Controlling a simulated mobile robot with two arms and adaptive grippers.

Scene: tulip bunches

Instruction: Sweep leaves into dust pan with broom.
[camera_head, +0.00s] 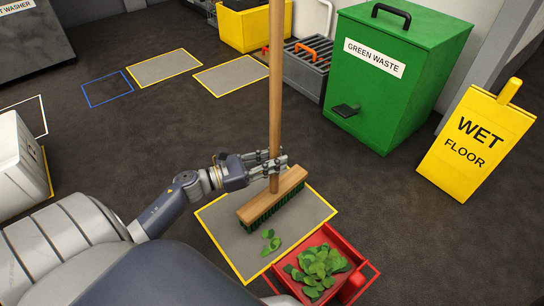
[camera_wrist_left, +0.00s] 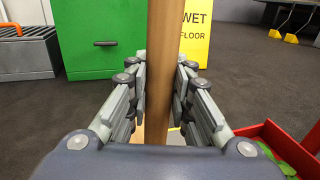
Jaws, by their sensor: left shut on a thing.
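My left gripper (camera_head: 269,164) is shut on the wooden handle of the broom (camera_head: 276,70), just above its head. The handle also shows between the fingers in the left wrist view (camera_wrist_left: 163,60). The broom stands nearly upright, its wooden head with green bristles over the grey mat (camera_head: 225,225) with a yellow border. Several green leaves (camera_head: 270,240) lie on the mat in front of the bristles. The red dust pan (camera_head: 352,245) stands at the mat's lower right edge, with a pile of leaves (camera_head: 318,268) in it. My right gripper is not in view.
A yellow wet floor sign (camera_head: 473,140) stands at the right. A white box (camera_head: 20,165) is at the left. Dark floor around the mat is clear.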

